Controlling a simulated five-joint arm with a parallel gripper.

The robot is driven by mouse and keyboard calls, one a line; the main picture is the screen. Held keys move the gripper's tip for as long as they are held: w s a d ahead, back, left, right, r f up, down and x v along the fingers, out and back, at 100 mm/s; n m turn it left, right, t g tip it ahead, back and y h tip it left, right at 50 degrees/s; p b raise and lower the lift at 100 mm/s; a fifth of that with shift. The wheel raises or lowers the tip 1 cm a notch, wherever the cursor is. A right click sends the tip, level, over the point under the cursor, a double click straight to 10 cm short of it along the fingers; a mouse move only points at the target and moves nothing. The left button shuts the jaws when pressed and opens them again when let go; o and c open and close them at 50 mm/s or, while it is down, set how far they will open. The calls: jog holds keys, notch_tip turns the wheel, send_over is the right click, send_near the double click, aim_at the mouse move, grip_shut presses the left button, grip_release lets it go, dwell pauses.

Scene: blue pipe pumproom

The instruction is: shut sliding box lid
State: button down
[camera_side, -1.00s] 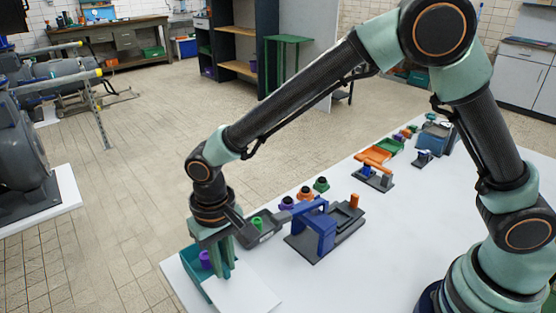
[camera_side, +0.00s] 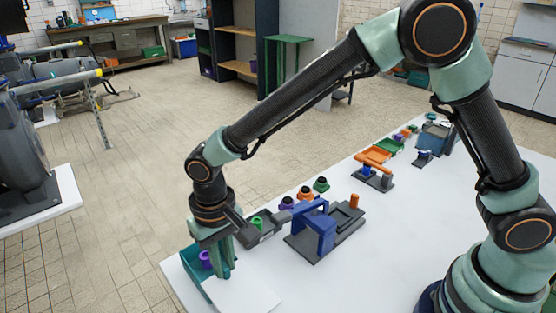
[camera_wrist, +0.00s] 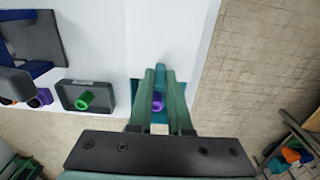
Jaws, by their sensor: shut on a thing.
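A teal box (camera_side: 190,268) stands at the near left corner of the white table. A purple cylinder (camera_side: 205,260) shows at its open part, and also in the wrist view (camera_wrist: 157,102). A pale flat panel (camera_side: 240,294), seemingly the sliding lid, lies to the right of the opening. My gripper (camera_side: 220,274) points down at the box, beside the purple cylinder. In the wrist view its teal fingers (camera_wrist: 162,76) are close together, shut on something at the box. The fingers hide the held part, which looks like the lid's grip.
A dark grey tray (camera_side: 268,227) with a green cylinder (camera_side: 257,223) sits close beside my gripper. A blue arch (camera_side: 321,230) on a dark base stands to the right. Several coloured knobs and fixtures line the table's far edge. The table's near middle is clear.

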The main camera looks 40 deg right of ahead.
jog(key=w, duration=1.1)
jog(key=shift+w+r, duration=0.1)
jog(key=c, duration=1)
grip_release()
jog(key=shift+o, duration=0.8)
notch_tip(320, 180, up, 12)
jog(key=shift+d+r, duration=0.1)
